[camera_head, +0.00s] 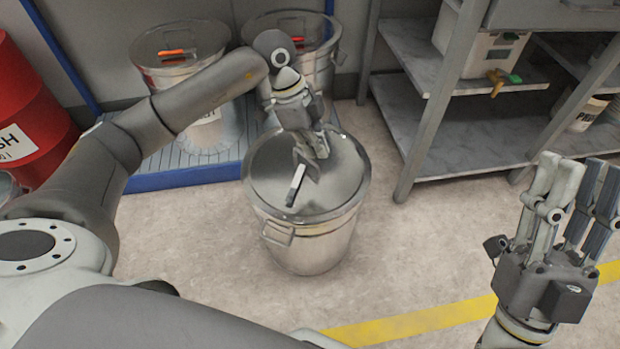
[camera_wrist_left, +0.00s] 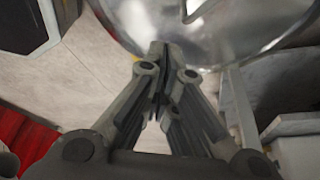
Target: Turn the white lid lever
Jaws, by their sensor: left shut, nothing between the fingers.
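The white lid lever (camera_head: 296,184) is a thin white bar with a dark end, lying on the lid of the metal drum (camera_head: 265,180) in the middle of the head view. My left gripper (camera_head: 318,165) points down over the lid, just beyond the lever's far end. Its fingers are shut and hold nothing; whether they touch the lever I cannot tell. In the left wrist view the closed fingertips (camera_wrist_left: 160,50) are in front of the shiny lid (camera_wrist_left: 240,35). My right gripper (camera_head: 573,175) is open and empty at the right, away from the drum.
Two more metal drums, one with an orange lever (camera_head: 176,53), stand behind on a blue-edged platform (camera_head: 185,178). A red barrel (camera_head: 28,110) is at the left. A grey shelf (camera_head: 470,150) stands at the back right. The floor in front is clear, with a yellow line (camera_head: 410,322).

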